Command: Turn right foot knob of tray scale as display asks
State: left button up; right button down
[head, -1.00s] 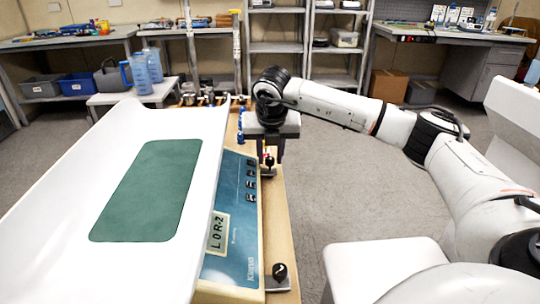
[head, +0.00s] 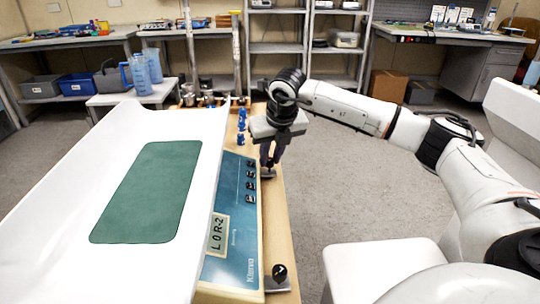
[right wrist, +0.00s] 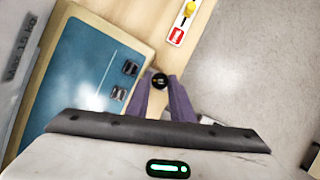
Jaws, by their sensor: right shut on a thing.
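The tray scale has a white tray (head: 60,225) with a green mat (head: 150,190) and a blue front panel (head: 235,262). Its display (head: 218,234) reads "L 0 R-2". My right gripper (head: 268,165) points down at the scale's far corner, shut on the black far foot knob (right wrist: 159,80), which sits between the fingertips in the right wrist view. The near foot knob (head: 279,272) is black with a white mark and stands free at the near corner. My left gripper is not in view.
Small blue items (head: 241,130) stand on the wooden bench (head: 275,215) beyond the scale. A red label with a yellow part (right wrist: 180,30) lies near the gripper. Blue jugs (head: 148,68) stand on a side table.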

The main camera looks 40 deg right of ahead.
jog(key=n+y, duration=0.1)
jog(key=n, duration=0.2)
jog(key=shift+d+p, duration=0.15)
jog(key=shift+p, duration=0.25)
jog(key=n+p, duration=0.1)
jog(key=n+y, duration=0.1)
jog(key=n, duration=0.1)
jog(key=shift+d+r+n+p, duration=0.1)
jog(key=shift+d+n+p, duration=0.05)
jog(key=shift+n+p, duration=0.2)
jog(key=n+y+p, duration=0.1)
jog(key=n, duration=0.2)
jog(key=shift+y+p, duration=0.4)
jog(key=n+y+p, duration=0.1)
jog(key=n, duration=0.2)
jog(key=shift+w+d+g, duration=0.1)
jog(key=shift+w+g, duration=0.05)
jog(key=shift+g, duration=0.15)
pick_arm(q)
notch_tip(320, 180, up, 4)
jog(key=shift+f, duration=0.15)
pick_arm(e)
jog(key=shift+n, duration=0.65)
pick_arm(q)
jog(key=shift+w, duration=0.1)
pick_arm(e)
jog(key=shift+g, duration=0.3)
jog(key=c, duration=1.8)
grip_release()
jog(key=shift+c, duration=0.2)
